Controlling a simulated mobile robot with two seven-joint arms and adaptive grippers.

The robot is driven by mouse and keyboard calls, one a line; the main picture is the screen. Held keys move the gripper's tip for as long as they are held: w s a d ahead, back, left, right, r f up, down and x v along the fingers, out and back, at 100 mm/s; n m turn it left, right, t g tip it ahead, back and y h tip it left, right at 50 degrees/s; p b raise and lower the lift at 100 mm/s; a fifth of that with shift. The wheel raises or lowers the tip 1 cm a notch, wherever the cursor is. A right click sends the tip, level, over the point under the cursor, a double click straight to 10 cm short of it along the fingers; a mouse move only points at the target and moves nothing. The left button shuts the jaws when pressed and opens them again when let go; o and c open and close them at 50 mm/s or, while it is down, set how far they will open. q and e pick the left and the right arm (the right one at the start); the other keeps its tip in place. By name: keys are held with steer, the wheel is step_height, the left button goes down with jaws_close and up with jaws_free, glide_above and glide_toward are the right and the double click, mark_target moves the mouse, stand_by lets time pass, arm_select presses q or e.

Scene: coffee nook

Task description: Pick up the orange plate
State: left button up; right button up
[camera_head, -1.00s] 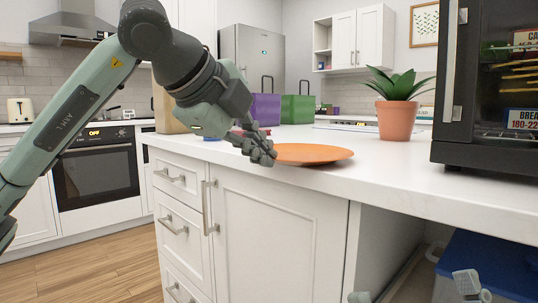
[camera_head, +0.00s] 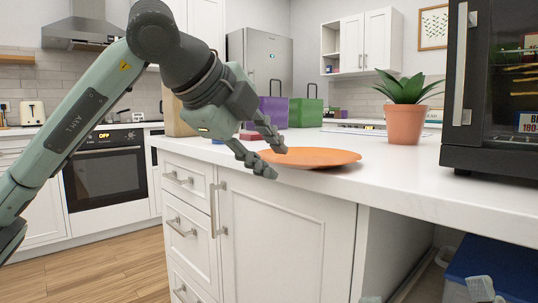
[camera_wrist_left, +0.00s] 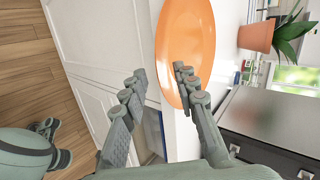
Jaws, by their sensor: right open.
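The orange plate (camera_head: 318,157) lies flat on the white counter, at its front left edge. In the left wrist view the orange plate (camera_wrist_left: 187,35) is just beyond my fingers. My left gripper (camera_head: 274,155) is open at the plate's left rim. One finger is above the rim's level and the other is lower, in front of the counter edge. In the left wrist view my left gripper (camera_wrist_left: 160,78) has one finger over the plate and one outside it; contact cannot be told. My right gripper (camera_head: 426,293) shows only its fingertips at the bottom edge, apart and empty.
A potted plant (camera_head: 404,123) and a black oven-like appliance (camera_head: 490,157) stand to the right on the counter (camera_head: 420,178). Purple (camera_head: 272,112) and green (camera_head: 306,113) bags stand behind the plate. A blue bin (camera_head: 495,265) is under the counter. Counter right of the plate is clear.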

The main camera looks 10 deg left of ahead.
arm_select(q)
steer(key=v, duration=1.1)
steer(key=shift+s+a+r, duration=0.2)
steer(key=shift+s, duration=0.15)
